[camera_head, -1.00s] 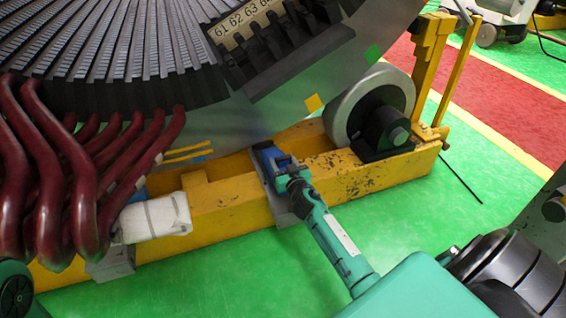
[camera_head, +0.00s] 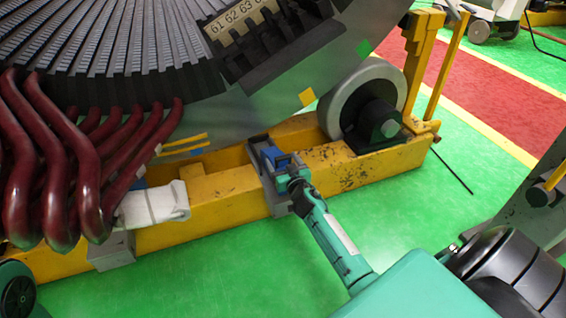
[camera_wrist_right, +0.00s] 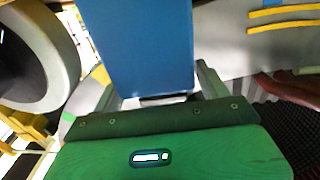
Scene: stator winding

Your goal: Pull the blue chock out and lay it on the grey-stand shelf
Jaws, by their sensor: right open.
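The blue chock (camera_head: 272,155) sits at a grey bracket (camera_head: 257,145) on the yellow beam, below the big stator's rim. My right gripper (camera_head: 290,172) is at the chock's near end. In the right wrist view the chock (camera_wrist_right: 148,45) fills the space between the two fingers of the open right gripper (camera_wrist_right: 158,88), one on each side. Whether the fingers touch it I cannot tell. A dark grey stand (camera_head: 512,208), perhaps the one with the shelf, is partly in view at the right edge. My left gripper is out of view.
A grey roller wheel (camera_head: 345,102) with a black hub stands on the yellow beam (camera_head: 225,193) right of the chock. Dark red coil ends (camera_head: 95,190) and a white wrapped bundle (camera_head: 153,204) are at left. Green floor (camera_head: 415,205) is clear between beam and stand.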

